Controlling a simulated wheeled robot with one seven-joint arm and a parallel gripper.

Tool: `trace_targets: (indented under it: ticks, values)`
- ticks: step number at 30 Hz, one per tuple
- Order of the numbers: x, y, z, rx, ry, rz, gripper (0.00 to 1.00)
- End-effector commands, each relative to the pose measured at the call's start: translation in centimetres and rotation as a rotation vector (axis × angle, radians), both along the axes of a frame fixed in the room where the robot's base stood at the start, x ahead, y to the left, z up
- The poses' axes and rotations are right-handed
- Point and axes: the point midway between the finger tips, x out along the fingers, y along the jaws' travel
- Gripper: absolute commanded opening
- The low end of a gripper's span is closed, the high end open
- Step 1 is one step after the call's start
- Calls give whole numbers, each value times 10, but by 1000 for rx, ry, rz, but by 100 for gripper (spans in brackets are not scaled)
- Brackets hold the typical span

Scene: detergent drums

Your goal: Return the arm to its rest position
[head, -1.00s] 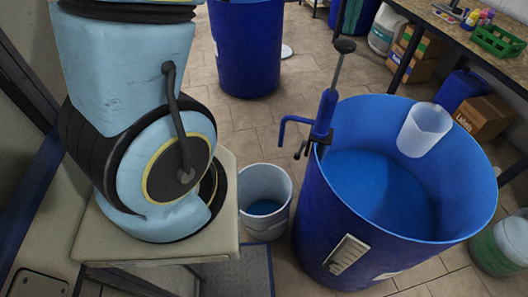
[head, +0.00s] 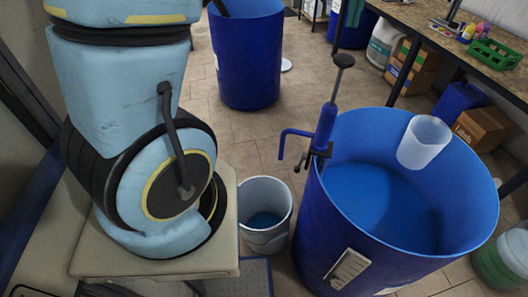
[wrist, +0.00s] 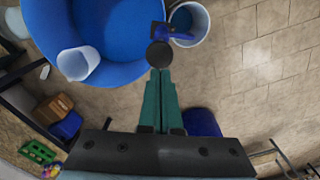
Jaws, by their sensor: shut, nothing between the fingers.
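My gripper (wrist: 160,76) shows in the wrist view, its two teal fingers together and empty. Their tips appear beside the black pump knob in that picture; the height between them cannot be told. In the head view my gripper is out of sight. The large open blue drum (head: 314,215) holds blue liquid. A blue hand pump (head: 326,122) with a black knob stands upright on its left rim. A translucent white jug (head: 423,142) is at the drum's far inner rim. A white bucket (head: 265,236) with some blue liquid stands on the floor left of the drum, below the pump spout.
A second blue drum (head: 246,60) stands at the back. A workbench (head: 480,45) runs along the right, with a green crate (head: 495,54) on it and cardboard boxes (head: 484,125) below. A green-and-white container (head: 515,250) stands at the right edge. Tiled floor between the drums is clear.

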Motion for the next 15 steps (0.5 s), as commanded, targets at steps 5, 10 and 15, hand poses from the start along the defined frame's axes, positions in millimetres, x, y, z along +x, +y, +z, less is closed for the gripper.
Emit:
trace_targets:
  ticks: [5,10,15]
  values:
    - [0,0,10,0,-1,0,0]
    - [0,0,11,0,0,0,0]
    - [0,0,10,0,0,0,0]
